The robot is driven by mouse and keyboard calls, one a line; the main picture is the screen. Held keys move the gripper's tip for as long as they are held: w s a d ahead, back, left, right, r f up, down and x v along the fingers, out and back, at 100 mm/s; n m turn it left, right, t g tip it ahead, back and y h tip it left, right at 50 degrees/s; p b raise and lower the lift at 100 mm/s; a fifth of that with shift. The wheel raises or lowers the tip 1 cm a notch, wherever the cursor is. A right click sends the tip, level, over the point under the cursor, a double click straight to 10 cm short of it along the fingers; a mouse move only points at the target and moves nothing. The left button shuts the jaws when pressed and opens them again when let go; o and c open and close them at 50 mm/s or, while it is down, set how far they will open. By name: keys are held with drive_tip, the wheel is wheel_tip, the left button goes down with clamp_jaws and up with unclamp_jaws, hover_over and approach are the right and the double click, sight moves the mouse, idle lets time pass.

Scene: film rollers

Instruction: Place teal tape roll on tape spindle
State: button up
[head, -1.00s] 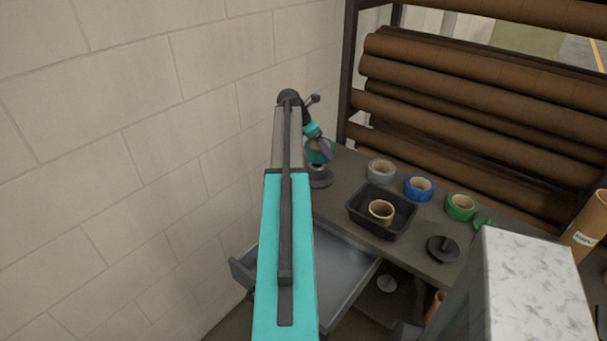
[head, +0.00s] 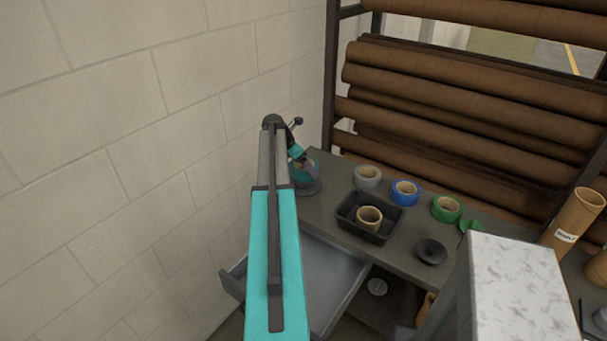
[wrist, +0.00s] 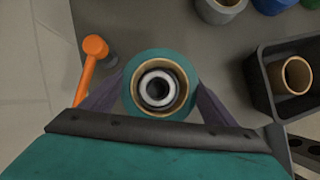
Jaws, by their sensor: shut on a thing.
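The teal tape roll (wrist: 187,68) has a tan core. In the wrist view it lies between the two purple-grey fingers of my gripper (wrist: 158,95), which is shut on it. The tape spindle (wrist: 157,88) shows through the core as a pale ring with a dark centre, roughly centred in it. In the head view the teal roll (head: 308,168) is low, just above or on the round dark base of the spindle (head: 309,189). My gripper partly hides it, so I cannot tell whether the roll rests on the base.
A dark tray (head: 385,235) holds a tan ring (head: 369,219). Grey (head: 368,177), blue (head: 404,193) and green (head: 445,209) rolls stand behind it. A dark round stand (head: 431,252) is at right. An orange tool (wrist: 90,65) is near the spindle. The wall is close at left.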

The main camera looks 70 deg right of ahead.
drive_tip(key=shift+f, duration=0.55)
drive_tip(key=shift+f+p, duration=0.6)
drive_tip(key=shift+f, duration=1.25)
drive_tip(key=shift+f, duration=0.15)
drive_tip(key=o, duration=1.2)
drive_tip(key=b+v, duration=0.2)
drive_tip(key=v, duration=1)
drive_tip(key=shift+b, duration=0.4)
